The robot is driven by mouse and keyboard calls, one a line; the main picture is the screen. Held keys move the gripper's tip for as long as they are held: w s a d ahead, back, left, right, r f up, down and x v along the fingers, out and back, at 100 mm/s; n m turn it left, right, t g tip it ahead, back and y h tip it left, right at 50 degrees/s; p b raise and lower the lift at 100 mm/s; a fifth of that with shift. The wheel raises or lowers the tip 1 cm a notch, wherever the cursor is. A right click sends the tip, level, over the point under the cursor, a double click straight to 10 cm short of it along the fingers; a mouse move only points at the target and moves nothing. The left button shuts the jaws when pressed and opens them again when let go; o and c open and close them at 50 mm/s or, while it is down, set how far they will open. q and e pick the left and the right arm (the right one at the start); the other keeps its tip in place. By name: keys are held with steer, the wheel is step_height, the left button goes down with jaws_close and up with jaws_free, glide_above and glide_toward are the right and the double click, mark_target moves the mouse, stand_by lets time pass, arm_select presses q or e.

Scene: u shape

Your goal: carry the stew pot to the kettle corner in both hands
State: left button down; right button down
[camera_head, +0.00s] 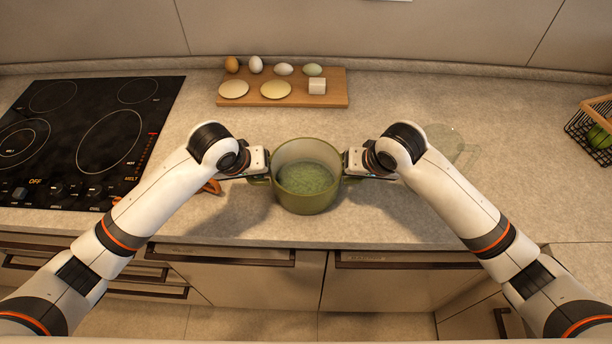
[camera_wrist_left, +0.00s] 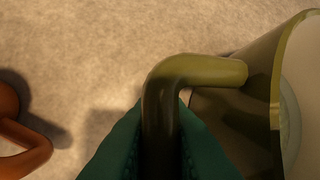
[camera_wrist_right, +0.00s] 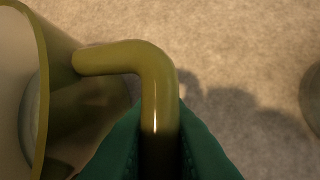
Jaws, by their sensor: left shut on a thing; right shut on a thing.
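The stew pot (camera_head: 305,180) is green, round and open, with green contents inside. It is upright near the front of the counter, between my two grippers. My left gripper (camera_head: 262,165) is shut on the pot's left handle, which fills the middle of the left wrist view (camera_wrist_left: 195,72). My right gripper (camera_head: 350,164) is shut on the right handle, seen in the right wrist view (camera_wrist_right: 150,75). I cannot tell whether the pot's base touches the counter. A clear, glass-like vessel (camera_head: 447,142) stands right of my right gripper; I cannot tell if it is the kettle.
A black cooktop (camera_head: 90,135) lies at left. A wooden board (camera_head: 335,97) with eggs and pale rounds is at the back. A wire basket (camera_head: 580,125) of green items is at far right. An orange-brown object (camera_wrist_left: 30,150) lies left of the pot.

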arm_select(q)
steer(key=shift+w+r, duration=0.1)
steer(key=shift+r, duration=0.15)
arm_select(e)
steer(key=shift+w+r, duration=0.1)
steer(key=shift+r, duration=0.1)
